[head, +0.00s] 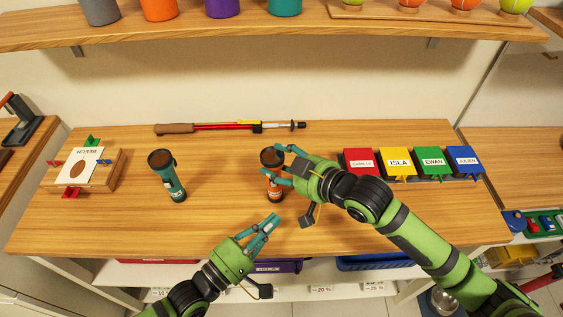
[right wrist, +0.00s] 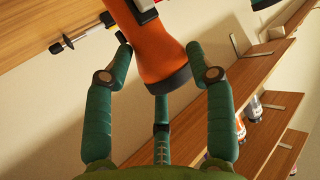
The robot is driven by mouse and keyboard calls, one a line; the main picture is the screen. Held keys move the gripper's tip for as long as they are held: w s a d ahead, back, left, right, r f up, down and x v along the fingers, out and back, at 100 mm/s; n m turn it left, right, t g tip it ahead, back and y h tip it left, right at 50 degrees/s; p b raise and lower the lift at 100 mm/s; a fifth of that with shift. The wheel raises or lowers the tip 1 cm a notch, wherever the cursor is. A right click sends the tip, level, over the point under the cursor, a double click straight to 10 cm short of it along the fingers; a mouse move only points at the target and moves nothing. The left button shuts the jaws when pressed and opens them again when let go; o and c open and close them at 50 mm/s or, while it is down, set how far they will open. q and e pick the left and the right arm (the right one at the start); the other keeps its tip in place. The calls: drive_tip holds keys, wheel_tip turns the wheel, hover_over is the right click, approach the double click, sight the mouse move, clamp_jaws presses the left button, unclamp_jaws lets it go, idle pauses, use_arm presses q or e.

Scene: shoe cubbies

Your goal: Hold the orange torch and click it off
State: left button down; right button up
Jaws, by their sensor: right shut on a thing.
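The orange torch (head: 274,188) stands upright on the wooden table, dark head up. My right gripper (head: 284,168) is shut on it near the head, coming from the right. In the right wrist view the torch (right wrist: 160,45) lies between my green fingers (right wrist: 160,70), its dark wide end towards the palm. My left gripper (head: 268,228) is open and empty, near the table's front edge, below and apart from the torch.
A teal torch (head: 168,178) stands to the left. A red trekking pole (head: 225,127) lies behind. A wooden box with a card (head: 80,167) is at far left. Several coloured name boxes (head: 398,162) stand at right. A shelf with cups (head: 160,8) hangs above.

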drive_tip(key=o, duration=1.3)
drive_tip(key=shift+o, duration=0.2)
use_arm(q)
drive_tip(key=shift+s, duration=0.1)
use_arm(e)
drive_tip(key=v, duration=1.2)
